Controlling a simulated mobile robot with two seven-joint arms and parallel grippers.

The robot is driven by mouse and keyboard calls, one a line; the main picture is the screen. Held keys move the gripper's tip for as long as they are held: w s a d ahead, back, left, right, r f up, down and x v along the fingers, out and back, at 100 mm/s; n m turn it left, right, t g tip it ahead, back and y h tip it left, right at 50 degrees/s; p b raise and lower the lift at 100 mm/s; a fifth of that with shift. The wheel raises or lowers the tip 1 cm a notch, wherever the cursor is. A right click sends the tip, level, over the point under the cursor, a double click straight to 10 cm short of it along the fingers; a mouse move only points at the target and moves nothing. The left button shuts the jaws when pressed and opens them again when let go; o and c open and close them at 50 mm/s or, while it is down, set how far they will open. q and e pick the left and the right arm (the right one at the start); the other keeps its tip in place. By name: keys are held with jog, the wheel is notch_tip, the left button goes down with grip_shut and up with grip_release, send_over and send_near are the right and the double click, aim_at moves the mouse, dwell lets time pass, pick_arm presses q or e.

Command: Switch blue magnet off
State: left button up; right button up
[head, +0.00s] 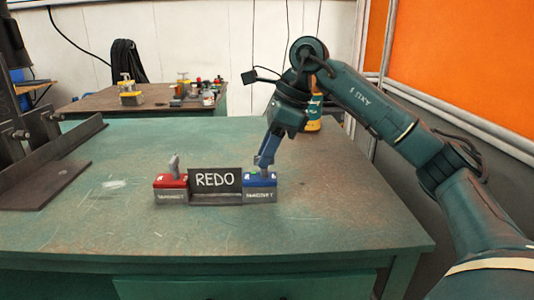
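My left gripper is not in view.
The green table (330,210) is clear in front and to the right. Dark steel angle pieces (50,150) lie at its left. A yellow bottle-like item (314,112) stands behind my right arm. A second table (150,103) with clamps and small items stands behind. An orange panel (470,60) is at right.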

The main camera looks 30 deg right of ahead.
jog(key=shift+c, duration=0.3)
grip_shut()
